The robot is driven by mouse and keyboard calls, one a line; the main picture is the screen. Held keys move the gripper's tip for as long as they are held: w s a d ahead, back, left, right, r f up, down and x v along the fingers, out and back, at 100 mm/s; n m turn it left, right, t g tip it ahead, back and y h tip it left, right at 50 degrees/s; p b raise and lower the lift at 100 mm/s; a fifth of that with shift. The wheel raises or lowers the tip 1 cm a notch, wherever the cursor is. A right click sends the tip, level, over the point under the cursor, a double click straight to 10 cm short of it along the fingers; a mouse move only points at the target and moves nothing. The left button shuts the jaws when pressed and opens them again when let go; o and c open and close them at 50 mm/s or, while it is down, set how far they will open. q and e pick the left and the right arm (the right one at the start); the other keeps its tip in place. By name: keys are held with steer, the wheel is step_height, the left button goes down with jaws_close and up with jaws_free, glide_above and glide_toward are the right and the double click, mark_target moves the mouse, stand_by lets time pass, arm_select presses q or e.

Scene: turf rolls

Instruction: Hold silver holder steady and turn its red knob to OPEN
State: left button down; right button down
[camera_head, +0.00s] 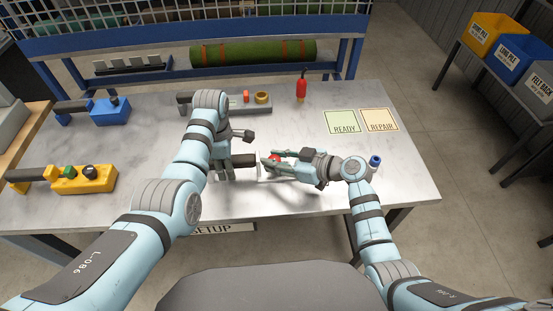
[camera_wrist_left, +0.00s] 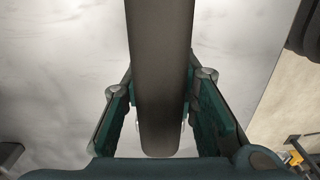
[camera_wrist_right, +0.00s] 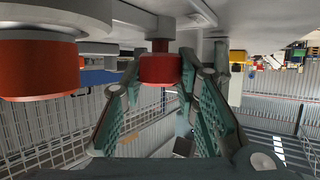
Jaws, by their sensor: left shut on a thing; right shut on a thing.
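The silver holder (camera_head: 262,169) lies near the front middle of the table, mostly hidden between my two grippers. Its dark handle (camera_head: 243,160) points left, and it also fills the middle of the left wrist view (camera_wrist_left: 160,70). My left gripper (camera_head: 228,164) is shut around this handle, one finger on each side. The red knob (camera_head: 274,158) is at the holder's right part. My right gripper (camera_head: 272,162) is shut on the knob, which shows between its fingertips in the right wrist view (camera_wrist_right: 160,68). I cannot read any OPEN mark.
Behind stands a grey tool (camera_head: 238,103) with a red part and brass ring, and a red bottle-like item (camera_head: 301,86). A blue tool (camera_head: 108,112) and yellow tool (camera_head: 84,179) lie left. The READY card (camera_head: 342,121) and REPAIR card (camera_head: 379,119) lie right, with clear table around them.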

steer(key=n+g+y, duration=0.2)
steer(key=n+g, duration=0.2)
steer(key=g, duration=0.1)
steer(key=shift+f+n, duration=0.1)
steer(key=shift+n, duration=0.2)
steer(key=shift+g, duration=0.4)
steer(key=shift+n, duration=0.3)
steer(key=c, duration=1.5)
jaws_free()
steer(key=v, duration=1.1)
steer(key=shift+s+d, duration=0.2)
steer(key=shift+d, duration=0.1)
steer(key=shift+d+r, duration=0.2)
steer(key=shift+r, duration=0.1)
